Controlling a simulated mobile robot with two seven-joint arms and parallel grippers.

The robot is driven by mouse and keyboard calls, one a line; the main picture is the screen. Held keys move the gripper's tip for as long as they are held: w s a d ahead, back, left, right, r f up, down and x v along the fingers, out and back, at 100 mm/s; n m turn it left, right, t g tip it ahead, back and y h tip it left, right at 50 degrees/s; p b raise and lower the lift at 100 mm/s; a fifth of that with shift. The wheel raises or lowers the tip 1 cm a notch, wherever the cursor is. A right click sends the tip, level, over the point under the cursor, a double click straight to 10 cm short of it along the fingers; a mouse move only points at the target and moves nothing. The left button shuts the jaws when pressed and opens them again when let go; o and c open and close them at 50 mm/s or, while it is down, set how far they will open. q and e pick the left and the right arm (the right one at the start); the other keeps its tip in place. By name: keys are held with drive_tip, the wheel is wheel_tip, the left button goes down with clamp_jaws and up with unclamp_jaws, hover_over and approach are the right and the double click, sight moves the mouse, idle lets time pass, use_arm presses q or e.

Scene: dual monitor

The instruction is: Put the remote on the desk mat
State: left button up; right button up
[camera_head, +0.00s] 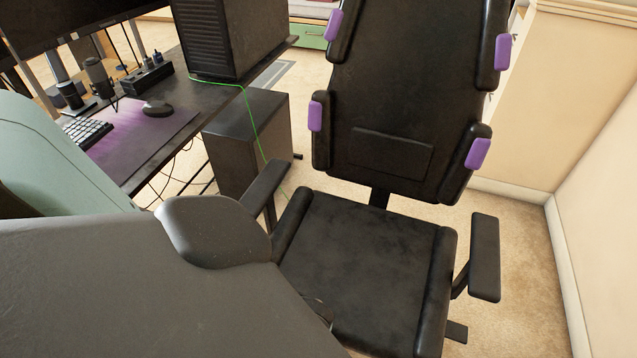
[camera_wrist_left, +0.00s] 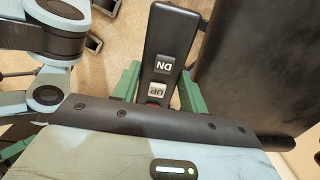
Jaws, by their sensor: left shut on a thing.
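The black remote (camera_wrist_left: 172,38), with white "DN" and "UP" buttons, is in the left wrist view. The green fingers of my left gripper (camera_wrist_left: 160,86) stand on either side of it and are shut on it. The remote's far end points up in that view. Neither the remote nor my left gripper can be made out in the head view. The desk mat (camera_head: 146,132), dark and purple-lit, lies on the desk at the left of the head view, partly hidden by my arm. My right gripper is not in view.
A keyboard (camera_head: 87,132) and a mouse (camera_head: 157,109) are on the mat. A PC tower (camera_head: 228,40) stands on the desk (camera_head: 205,95), and a black box (camera_head: 247,135) below. A black office chair (camera_head: 365,265) stands to the right. Bare mat shows near the mouse.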

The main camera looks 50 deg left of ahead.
use_arm(q)
drive_tip(key=shift+s+d, duration=0.25)
drive_tip(key=shift+s, duration=0.25)
drive_tip(key=w+a+r+n, duration=0.1)
drive_tip(key=w+r+n, duration=0.5)
drive_tip(key=r, duration=0.9)
drive_tip(key=w+a+r+n, duration=0.1)
drive_tip(key=w+r+n, duration=0.6)
drive_tip(key=w+r, duration=0.6)
wheel_tip(320, 180, up, 2)
